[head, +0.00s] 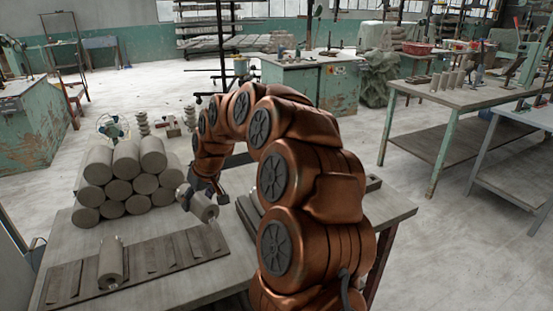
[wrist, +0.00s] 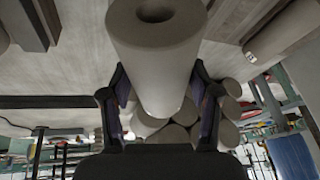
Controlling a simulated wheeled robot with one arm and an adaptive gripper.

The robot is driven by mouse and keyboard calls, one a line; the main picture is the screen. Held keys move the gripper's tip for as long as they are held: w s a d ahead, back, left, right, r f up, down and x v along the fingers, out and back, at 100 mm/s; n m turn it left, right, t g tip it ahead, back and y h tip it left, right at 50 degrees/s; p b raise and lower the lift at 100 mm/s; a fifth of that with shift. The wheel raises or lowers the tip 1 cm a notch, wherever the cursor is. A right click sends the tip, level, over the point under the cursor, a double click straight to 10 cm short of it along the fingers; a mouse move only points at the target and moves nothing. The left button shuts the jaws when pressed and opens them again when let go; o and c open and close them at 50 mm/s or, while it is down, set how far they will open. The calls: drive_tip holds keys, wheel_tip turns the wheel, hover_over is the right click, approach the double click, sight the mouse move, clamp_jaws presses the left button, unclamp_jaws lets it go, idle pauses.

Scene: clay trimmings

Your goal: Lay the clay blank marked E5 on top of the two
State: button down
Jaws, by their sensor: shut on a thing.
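My gripper (head: 207,189) is shut on a grey clay blank (head: 203,206), tilted and held above the worktable's right-middle part. In the wrist view the gripper (wrist: 160,88) has a finger on each side of this blank (wrist: 155,60), whose near end has a round hole. No E5 mark is readable on it. Several clay blanks are stacked in a pile (head: 118,190) left of my gripper; the pile also shows beyond the held blank in the wrist view (wrist: 178,133). Another blank (head: 110,264) lies on a slotted board (head: 62,285) at the front.
The worktable (head: 60,240) has bare room between the pile and the slotted board. Small stacked parts (head: 142,123) stand behind the pile. A second bench (head: 460,95) with several upright blanks is at the right, across open floor.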

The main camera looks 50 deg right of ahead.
drive_tip(key=s+d+r+p, duration=0.3)
drive_tip(key=s+d, duration=0.2)
drive_tip(key=d, duration=0.6)
drive_tip(key=s+d+r+p, duration=0.2)
drive_tip(key=s+d, duration=0.3)
drive_tip(key=d, duration=0.6)
drive_tip(key=shift+m, duration=0.4)
drive_tip(key=shift+d+f, duration=0.1)
drive_tip(key=shift+f, duration=2.75)
drive_tip(key=shift+s+f+b, duration=0.1)
drive_tip(key=shift+f+b, duration=0.5)
drive_tip(key=shift+f, duration=0.05)
drive_tip(key=shift+c, duration=0.9)
unclamp_jaws()
drive_tip(key=shift+r, duration=0.1)
drive_tip(key=v, duration=1.2)
